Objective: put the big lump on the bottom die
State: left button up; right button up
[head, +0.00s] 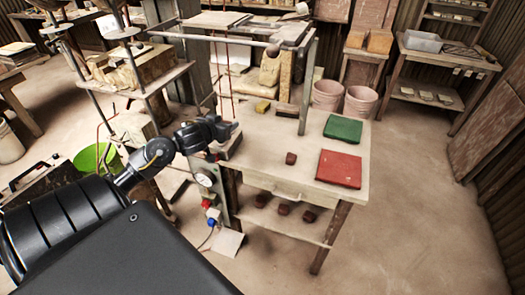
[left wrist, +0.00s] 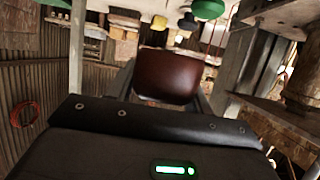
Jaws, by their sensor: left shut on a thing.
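My left gripper (head: 231,129) is at the press on the left end of the workbench. In the left wrist view it is shut on a smooth red-brown lump (left wrist: 166,76), which fills the space between the fingers. In the head view the gripper hides this lump. A grey block (head: 233,148), seemingly the bottom die, shows partly just below the gripper; I cannot tell whether the lump touches it. Another, small dark red-brown lump (head: 291,158) lies on the bench top. My right gripper is not in view.
A green mat (head: 343,129) and a red mat (head: 340,168) lie on the workbench (head: 271,133). Several brown lumps (head: 284,209) sit on its lower shelf. Pink buckets (head: 359,102) stand behind.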

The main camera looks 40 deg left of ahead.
pick_arm(q)
jog(key=b, duration=0.2)
send_over(263, 152)
jog(key=s+a, duration=0.3)
notch_tip(263, 152, down, 4)
jog(key=f, duration=0.1)
jog(key=w+d+f, duration=0.2)
jog(key=f, duration=0.1)
jog(key=shift+w, duration=0.1)
jog(key=shift+w+d+f, duration=0.3)
jog(key=shift+w+f, duration=0.05)
jog(key=shift+f, duration=0.15)
jog(key=shift+w+d+f+p, duration=0.1)
jog(key=shift+f+p, duration=0.15)
jog(key=shift+f, duration=0.3)
jog(key=shift+w+d+f+p, duration=0.1)
jog(key=shift+f+p, duration=0.15)
jog(key=shift+f, duration=0.8)
jog(key=shift+f, duration=0.2)
jog(key=o, duration=1.1)
